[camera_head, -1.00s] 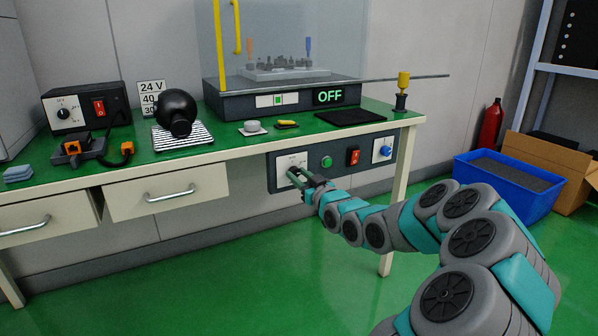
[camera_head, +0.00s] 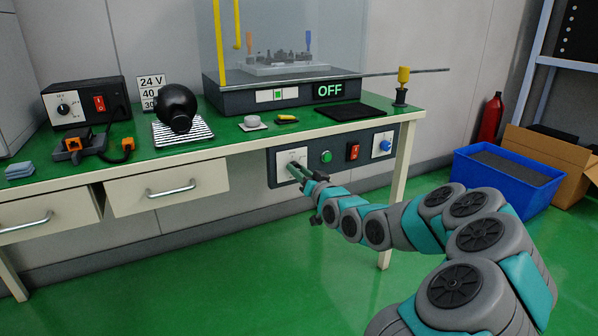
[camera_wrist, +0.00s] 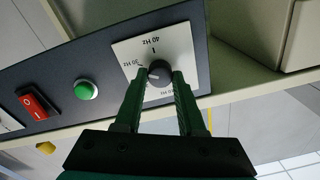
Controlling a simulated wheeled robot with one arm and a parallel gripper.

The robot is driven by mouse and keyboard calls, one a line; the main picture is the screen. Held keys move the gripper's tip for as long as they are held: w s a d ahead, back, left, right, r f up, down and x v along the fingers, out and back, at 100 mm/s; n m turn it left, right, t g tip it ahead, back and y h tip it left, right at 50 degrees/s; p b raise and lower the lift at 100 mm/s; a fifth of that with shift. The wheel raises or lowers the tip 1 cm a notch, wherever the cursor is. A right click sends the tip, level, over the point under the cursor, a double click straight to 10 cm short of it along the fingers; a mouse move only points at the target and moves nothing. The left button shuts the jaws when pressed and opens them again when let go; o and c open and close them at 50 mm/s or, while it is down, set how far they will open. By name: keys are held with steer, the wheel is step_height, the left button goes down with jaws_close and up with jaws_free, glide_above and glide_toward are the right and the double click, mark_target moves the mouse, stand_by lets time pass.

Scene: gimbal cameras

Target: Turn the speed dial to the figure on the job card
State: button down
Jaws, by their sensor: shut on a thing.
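The speed dial (camera_wrist: 159,71) is a small dark round knob on a white plate (camera_wrist: 181,41) marked in Hz; "40 Hz" and "30 Hz" are legible in the wrist view, upside down or sideways. A pale mark on the knob seems to point left there, but is too small to read surely. My gripper (camera_wrist: 158,76) has its green fingers on either side of the knob, shut on it. In the head view my gripper (camera_head: 299,170) covers part of the plate. A card (camera_head: 151,88) on the bench reads "24 V", "40" and "30", partly hidden by a black ball.
The control panel (camera_head: 342,166) under the bench also carries a green button (camera_head: 326,157), a red switch (camera_head: 352,151) and a blue knob (camera_head: 386,146). A display (camera_head: 330,91) on the bench reads OFF. A drawer (camera_head: 168,190) stands left of the panel. The floor in front is clear.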

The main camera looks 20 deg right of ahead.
steer(key=c, duration=0.5)
jaws_free()
steer(key=s+b, duration=0.1)
steer(key=s, duration=0.7)
steer(key=shift+d+f, duration=0.15)
steer(key=shift+d, duration=0.05)
steer(key=shift+w, duration=0.1)
steer(key=s+a+f+n+g, duration=0.4)
steer(key=s+a+f+g, duration=0.75)
steer(key=a, duration=0.35)
steer(key=s+a+g, duration=0.2)
steer(key=s+g, duration=0.1)
steer(key=s, duration=0.7)
steer(key=s+a+g, duration=0.2)
steer(key=s, duration=0.9)
steer(key=s+a+g+h, duration=0.1)
steer(key=s+a+g, duration=0.1)
steer(key=s, duration=0.8)
steer(key=shift+s+a+r+g, duration=0.15)
steer(key=shift+s+r+g, duration=0.3)
steer(key=shift+g, duration=0.4)
